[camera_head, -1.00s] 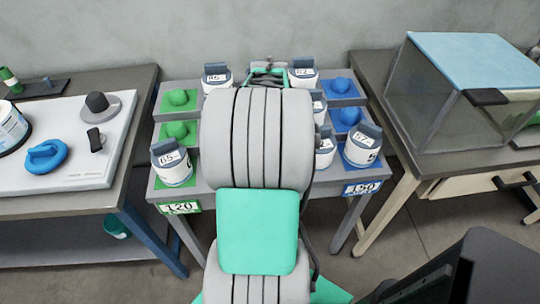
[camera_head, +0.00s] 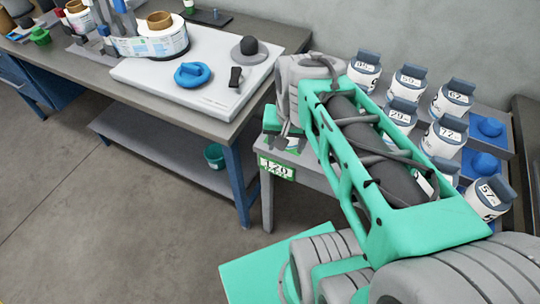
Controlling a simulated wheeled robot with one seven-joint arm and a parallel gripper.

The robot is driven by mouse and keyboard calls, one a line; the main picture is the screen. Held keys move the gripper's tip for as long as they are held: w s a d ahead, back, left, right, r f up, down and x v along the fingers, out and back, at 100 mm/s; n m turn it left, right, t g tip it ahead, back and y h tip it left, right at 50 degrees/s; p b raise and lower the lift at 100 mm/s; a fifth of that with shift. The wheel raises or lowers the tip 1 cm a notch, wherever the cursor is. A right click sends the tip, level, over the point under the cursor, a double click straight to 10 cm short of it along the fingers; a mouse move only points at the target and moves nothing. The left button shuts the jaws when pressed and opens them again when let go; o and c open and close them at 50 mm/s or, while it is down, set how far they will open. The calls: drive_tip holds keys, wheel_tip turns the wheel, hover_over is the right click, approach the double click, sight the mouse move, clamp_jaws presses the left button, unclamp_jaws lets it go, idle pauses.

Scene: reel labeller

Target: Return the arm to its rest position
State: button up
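My arm, grey and teal, reaches from the lower right up to the small reel table (camera_head: 322,176). Its far end bends down at a grey joint. My gripper (camera_head: 286,138) seems to hang below that joint, above the table's left front corner by the green "120" label (camera_head: 277,169). It is small and partly hidden, so its opening cannot be told. I see no reel held at it. White numbered reels with dark blue tops, such as 62 (camera_head: 452,100), 77 (camera_head: 444,137) and 57 (camera_head: 489,198), stand behind and right of my arm.
The left workbench (camera_head: 255,98) carries a white board (camera_head: 150,78) with a blue knob (camera_head: 192,75), a grey dome (camera_head: 249,48) and a white roll (camera_head: 160,42). A teal bin (camera_head: 214,156) stands on its lower shelf. The floor (camera_head: 110,230) at lower left is clear.

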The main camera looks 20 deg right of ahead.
drive_tip(key=s+a+r+n+p, duration=0.1)
drive_tip(key=a+n+p, duration=0.1)
drive_tip(key=a+n, duration=0.3)
drive_tip(key=shift+s+a+n+t, duration=0.15)
drive_tip(key=shift+a+n+t, duration=0.25)
drive_tip(key=shift+a, duration=0.15)
drive_tip(key=shift+r, duration=0.1)
idle(0.3)
